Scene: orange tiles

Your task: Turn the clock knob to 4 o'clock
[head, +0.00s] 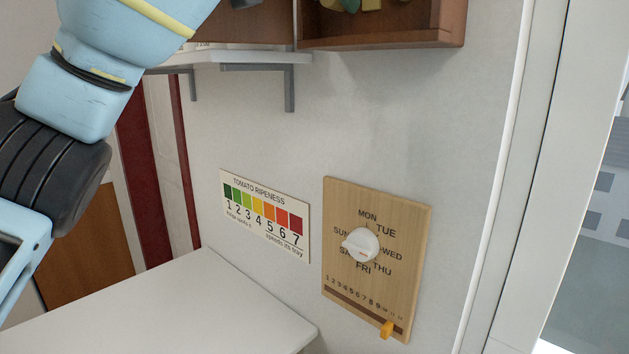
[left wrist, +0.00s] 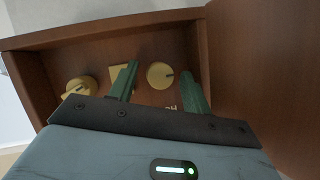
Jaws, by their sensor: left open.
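A wooden board (head: 415,215) with weekday names in a ring is on the wall at the lower right of the head view. A white round knob (head: 362,245) sits at the ring's centre. Its short tip points left, between SUN and SAT. My right gripper is not in view.
The brown box (head: 448,22) holds yellowish round pieces (left wrist: 159,75) and hangs high on the wall. A number row and an orange slider (head: 387,329) are low on the board. A tomato ripeness chart (head: 264,215), white shelf (head: 240,57) and white tabletop (head: 180,310) are nearby.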

